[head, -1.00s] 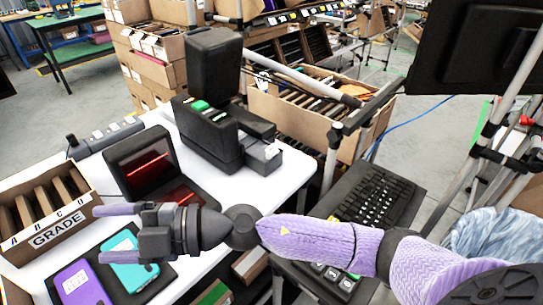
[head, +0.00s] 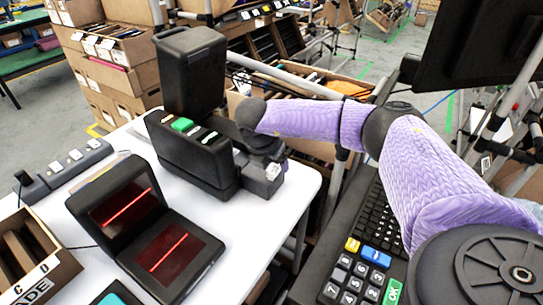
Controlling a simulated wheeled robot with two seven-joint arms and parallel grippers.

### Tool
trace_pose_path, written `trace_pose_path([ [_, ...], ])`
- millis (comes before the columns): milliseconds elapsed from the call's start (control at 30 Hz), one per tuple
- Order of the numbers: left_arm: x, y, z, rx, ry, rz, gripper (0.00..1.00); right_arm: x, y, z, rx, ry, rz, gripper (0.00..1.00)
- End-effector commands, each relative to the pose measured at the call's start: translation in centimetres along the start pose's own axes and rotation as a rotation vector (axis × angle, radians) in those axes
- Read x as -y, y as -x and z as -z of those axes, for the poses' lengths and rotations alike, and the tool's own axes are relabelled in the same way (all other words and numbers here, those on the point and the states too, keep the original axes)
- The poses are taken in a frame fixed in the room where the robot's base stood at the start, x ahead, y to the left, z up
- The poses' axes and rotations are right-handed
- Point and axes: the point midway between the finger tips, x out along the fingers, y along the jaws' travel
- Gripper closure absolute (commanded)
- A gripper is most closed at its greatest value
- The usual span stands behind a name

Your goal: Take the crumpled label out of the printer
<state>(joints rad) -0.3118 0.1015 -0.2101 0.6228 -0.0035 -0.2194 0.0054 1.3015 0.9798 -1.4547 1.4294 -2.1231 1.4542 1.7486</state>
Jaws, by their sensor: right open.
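The black printer (head: 190,150) stands on the white table, with its tall lid (head: 190,70) raised and a green button on top. A small whitish patch (head: 273,171) shows at the printer's right-hand end. It may be the crumpled label, but it is too small to be sure. My right gripper (head: 262,152) is over that end of the printer, just above the patch, pointing down. It is open; its dark fingers blend with the printer, and I cannot tell whether they touch anything. My left gripper is out of view.
A black scanner (head: 125,205) with red lines lies open on the white table (head: 240,240). A carton (head: 40,265) stands at the left edge. A keyboard and a keypad (head: 360,275) are below my right arm. Cartons and metal posts stand behind the printer.

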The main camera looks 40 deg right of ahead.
Motion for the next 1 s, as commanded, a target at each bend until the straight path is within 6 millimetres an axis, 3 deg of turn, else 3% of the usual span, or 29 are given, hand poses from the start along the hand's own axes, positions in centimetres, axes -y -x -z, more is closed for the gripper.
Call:
trace_pose_path([
  [33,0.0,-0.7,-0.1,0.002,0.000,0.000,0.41,0.1,-1.4,0.2,0.000,0.000,0.004,0.24],
  [133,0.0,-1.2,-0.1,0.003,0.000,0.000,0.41,0.0,-3.0,0.2,-0.001,0.000,0.002,0.24],
  [400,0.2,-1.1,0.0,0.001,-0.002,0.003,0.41,0.0,-3.3,0.1,-0.002,0.002,-0.001,0.24],
  [767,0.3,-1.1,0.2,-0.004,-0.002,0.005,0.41,0.0,-3.3,0.1,-0.003,0.002,-0.001,1.00],
  [1000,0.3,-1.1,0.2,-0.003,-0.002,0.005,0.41,0.0,-3.3,0.1,-0.003,0.002,-0.001,1.00],
])
